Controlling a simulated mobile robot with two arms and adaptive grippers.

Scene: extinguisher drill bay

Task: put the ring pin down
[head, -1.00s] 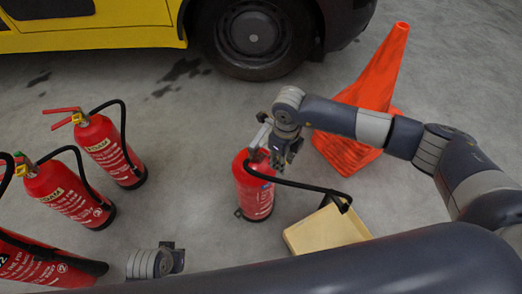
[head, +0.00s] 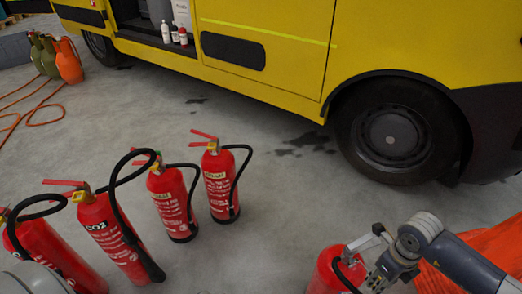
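My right gripper (head: 378,274) is at the lower right, at the top of a red extinguisher (head: 325,272) that the frame's bottom edge cuts off. A pale grey lever-like piece (head: 362,244) shows beside the gripper over the extinguisher's head. I cannot tell whether the fingers are open or shut, or whether they touch the extinguisher. The ring pin cannot be made out. My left gripper's fingers are not in view.
Several red extinguishers, one marked CO2 (head: 110,240), stand at the left with black hoses. A yellow van (head: 262,80) is behind. Bare floor (head: 270,215) is free in the middle.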

